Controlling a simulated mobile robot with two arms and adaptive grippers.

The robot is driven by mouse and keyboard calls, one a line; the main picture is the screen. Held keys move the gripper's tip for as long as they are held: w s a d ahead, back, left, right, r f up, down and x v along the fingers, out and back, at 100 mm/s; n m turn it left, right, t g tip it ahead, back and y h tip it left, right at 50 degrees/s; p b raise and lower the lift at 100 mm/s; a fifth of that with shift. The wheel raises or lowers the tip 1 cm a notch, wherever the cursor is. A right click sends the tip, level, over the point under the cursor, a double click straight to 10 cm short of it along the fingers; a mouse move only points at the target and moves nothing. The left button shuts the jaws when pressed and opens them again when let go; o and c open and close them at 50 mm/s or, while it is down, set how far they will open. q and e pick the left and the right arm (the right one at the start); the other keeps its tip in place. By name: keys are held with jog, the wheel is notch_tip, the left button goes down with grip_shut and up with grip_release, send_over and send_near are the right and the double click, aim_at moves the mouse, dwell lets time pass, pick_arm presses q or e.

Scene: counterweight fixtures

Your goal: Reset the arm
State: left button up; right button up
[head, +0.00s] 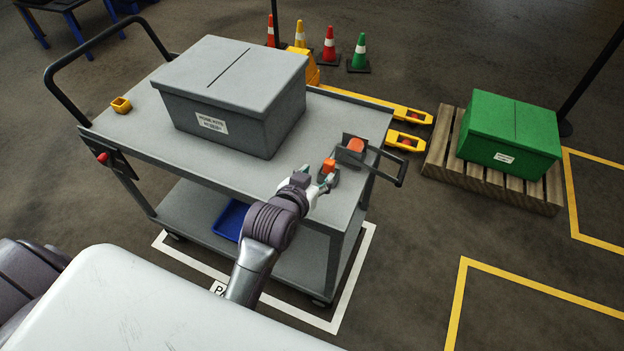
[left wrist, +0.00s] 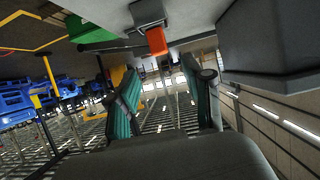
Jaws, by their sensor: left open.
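My left gripper (head: 318,187) is over the right part of the grey cart top, its fingers apart and nothing seen between them. In the left wrist view the two teal-padded fingers (left wrist: 160,98) are spread. Just beyond the fingertips is a small orange block (head: 329,165) on a grey piece; an orange block also shows in the left wrist view (left wrist: 157,42), apart from the fingers. Beside it is a dark grey fixture (head: 347,158) with an orange-red top piece (head: 356,145). I cannot tell how these pieces join. My right gripper is not in view.
A large grey lidded box (head: 225,95) stands on the cart (head: 135,125), left of my gripper. A small yellow holder (head: 121,105) sits at the cart's left. A black handle (head: 390,168) juts out at right. A green box (head: 508,135) rests on a pallet (head: 440,160).

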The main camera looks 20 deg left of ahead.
pick_arm(q)
jog(key=shift+v, duration=1.15)
